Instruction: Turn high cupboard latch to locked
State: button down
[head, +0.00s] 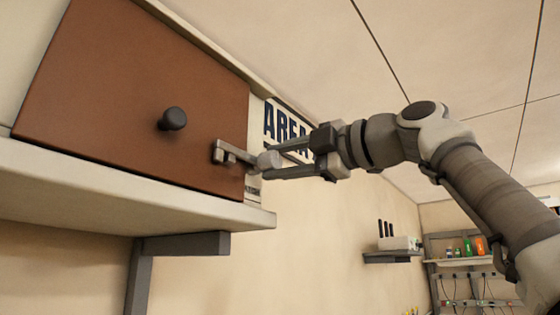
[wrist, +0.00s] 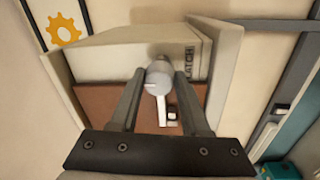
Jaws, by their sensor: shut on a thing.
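The high cupboard has a brown door (head: 140,90) with a dark round knob (head: 173,118). A grey metal latch (head: 232,152) sits at the door's right edge, by the cupboard's side. In the wrist view the latch's light round knob (wrist: 158,75) lies between my two fingers, in front of the pale side panel marked "LATCH". My gripper (head: 268,160) reaches in from the right and is shut on the latch knob. The fingers partly hide the latch's end in the head view.
A pale shelf (head: 120,190) on a grey bracket (head: 185,243) runs under the cupboard. An "AREA" sign hangs on the wall behind my fingers. A small wall shelf (head: 392,257) is at the back right. Open room lies below and right of the cupboard.

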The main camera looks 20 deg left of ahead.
dwell(0.4)
jog(key=shift+c, duration=1.9)
grip_release()
jog(key=shift+s+d+f, duration=0.1)
jog(key=shift+d+f, duration=0.05)
jog(key=shift+d, duration=0.35)
jog(key=r+b+v, duration=0.1)
jog(key=b+v, duration=0.3)
jog(key=v, duration=1.2)
jog(key=shift+d+f, duration=0.2)
jog(key=shift+f, duration=0.25)
jog(key=shift+a, duration=0.1)
